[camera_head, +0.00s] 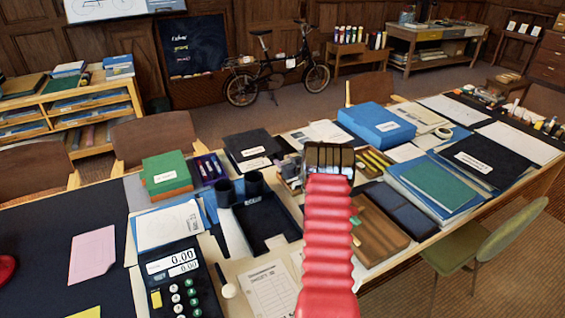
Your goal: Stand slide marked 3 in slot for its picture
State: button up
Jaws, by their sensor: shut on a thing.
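My red ribbed arm reaches forward over the middle of the table. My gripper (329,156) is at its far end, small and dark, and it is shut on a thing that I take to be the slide. The held thing is mostly hidden by my gripper, and no number 3 can be read. A small box with compartments (290,171) stands just left of my gripper, partly covered by it. I cannot make out its slots or any pictures from here. No other slide can be told apart.
A calculator (184,283) lies at the front left. A wooden tray (378,231) and a blue box (376,125) are to the right. The table is crowded around my gripper.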

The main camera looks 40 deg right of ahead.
jog(key=shift+s+a+f, duration=0.1)
jog(key=shift+s+f, duration=0.05)
jog(key=shift+f, duration=0.35)
jog(key=shift+s+a+f, duration=0.1)
jog(key=shift+s+f, duration=0.05)
jog(key=shift+f, duration=0.35)
grip_shut()
jog(key=shift+s, duration=0.3)
jog(key=shift+w+r, duration=0.1)
jog(key=shift+r, duration=0.05)
jog(key=o, duration=1.3)
grip_release()
jog(key=shift+r, duration=0.25)
jog(key=shift+o, duration=0.2)
jog(key=shift+w, duration=0.1)
jog(key=v, duration=1.3)
jog(key=shift+s+r, duration=0.3)
jog(key=shift+s, duration=0.05)
